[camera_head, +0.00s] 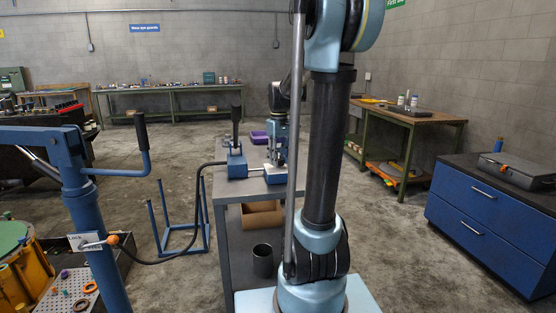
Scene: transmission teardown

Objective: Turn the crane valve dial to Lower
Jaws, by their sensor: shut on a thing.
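My gripper (275,160) points down at the right end of a blue hand-pump assembly on the grey bench. It is small in the picture and partly hidden behind my own arm. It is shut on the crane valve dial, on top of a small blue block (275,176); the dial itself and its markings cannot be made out. The blue pump body (237,165) with an upright black lever (236,122) stands just left. A black hose (160,259) runs from the pump to the blue crane post (88,215).
A white plate (88,241) and orange knob (113,240) are on the crane post. A dark cylinder (263,261) is on the lower shelf. A blue cabinet (485,225) stands right, with open floor between.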

